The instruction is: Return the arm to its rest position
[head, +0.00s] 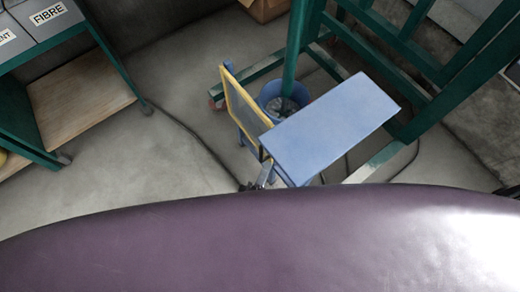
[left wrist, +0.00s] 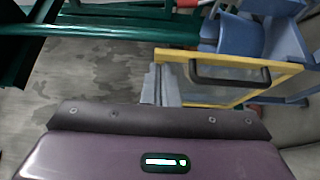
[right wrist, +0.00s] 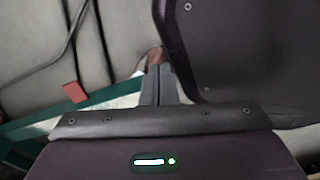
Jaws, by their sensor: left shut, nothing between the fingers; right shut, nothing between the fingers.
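My left gripper (head: 265,174) shows only in a small part in the head view, just past the edge of my purple body. It is beside the lower end of a yellow-framed panel (head: 243,108). In the left wrist view the left gripper (left wrist: 160,76) has its fingers together and empty. The panel's dark handle (left wrist: 238,76) is to their right, apart from the fingers as far as I can tell. My right gripper (right wrist: 158,76) shows in the right wrist view, fingers together and empty, above the floor. It is hidden in the head view.
A blue box-like machine (head: 335,125) stands beside the panel, with a blue bucket (head: 270,93) behind it. A green steel frame (head: 405,120) stands at the right. A green shelf (head: 80,100) with FIBRE bins is at the left. Floor between is clear except for a cable (head: 195,135).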

